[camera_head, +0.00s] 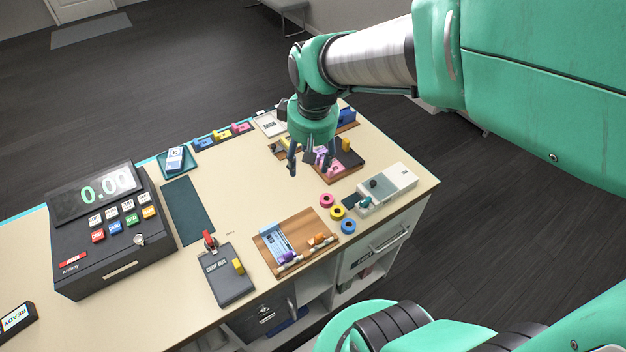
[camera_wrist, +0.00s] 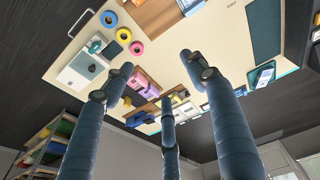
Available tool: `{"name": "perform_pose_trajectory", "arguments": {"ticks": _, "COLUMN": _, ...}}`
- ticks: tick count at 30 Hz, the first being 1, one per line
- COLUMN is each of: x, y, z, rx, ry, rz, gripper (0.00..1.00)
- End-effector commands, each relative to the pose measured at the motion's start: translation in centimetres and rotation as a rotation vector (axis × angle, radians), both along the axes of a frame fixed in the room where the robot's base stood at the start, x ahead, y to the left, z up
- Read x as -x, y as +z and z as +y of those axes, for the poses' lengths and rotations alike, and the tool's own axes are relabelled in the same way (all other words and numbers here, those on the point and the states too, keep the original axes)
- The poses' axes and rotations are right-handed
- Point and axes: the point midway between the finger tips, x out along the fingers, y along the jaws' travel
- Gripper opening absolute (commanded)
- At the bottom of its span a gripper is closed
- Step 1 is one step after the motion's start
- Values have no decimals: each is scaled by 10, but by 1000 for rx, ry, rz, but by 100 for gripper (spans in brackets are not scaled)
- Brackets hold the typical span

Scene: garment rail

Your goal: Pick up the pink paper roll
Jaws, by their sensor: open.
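The pink paper roll (camera_head: 327,200) is a small ring lying on the counter at the back of a short row with a yellow roll (camera_head: 337,212) and a blue roll (camera_head: 348,226). My gripper (camera_head: 311,160) is open and empty above the counter, apart from the roll and up and left of it in the head view. In the wrist view the pink roll (camera_wrist: 136,48) shows beyond the fingertips, between the left and right fingers of my gripper (camera_wrist: 158,72).
A white card device (camera_head: 397,178) stands right of the rolls. A wooden tray (camera_head: 325,227) lies left of them. A dark cash register (camera_head: 107,225) and a black box (camera_head: 228,276) with a red lever are further left. The counter (camera_head: 258,190) is bare left of my gripper.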

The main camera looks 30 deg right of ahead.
Motion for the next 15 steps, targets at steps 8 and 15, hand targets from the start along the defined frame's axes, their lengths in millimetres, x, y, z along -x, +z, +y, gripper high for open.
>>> {"name": "perform_pose_trajectory", "arguments": {"ticks": 8, "x": -32, "y": -65, "z": -53, "rx": -11, "ry": 40, "rz": 122, "gripper": 57}}
{"name": "perform_pose_trajectory", "arguments": {"ticks": 15, "x": -43, "y": -114, "z": -88, "rx": -30, "ry": 72, "rz": 191, "gripper": 57}}
